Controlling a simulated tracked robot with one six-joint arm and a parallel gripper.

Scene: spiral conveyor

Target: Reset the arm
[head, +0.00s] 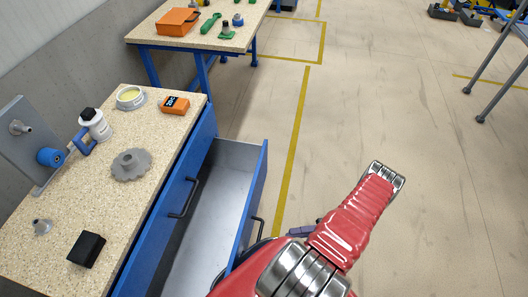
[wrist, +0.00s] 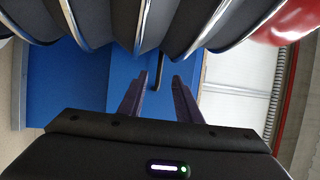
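My red arm reaches forward over the floor to the right of the workbench in the head view, bent back on itself. My gripper (wrist: 159,80) shows in the wrist view with its two dark purple fingers apart and nothing between them. In the head view it is mostly hidden behind the arm; only a small purple piece shows beside the open drawer. Blue drawer fronts (wrist: 75,85) and a black handle lie beyond the fingers in the wrist view.
The workbench (head: 60,200) has an open, empty-looking drawer (head: 215,205) close to my arm. On the bench are a gear (head: 131,164), a black block (head: 86,249), a white bottle (head: 95,124) and an orange box (head: 175,105).

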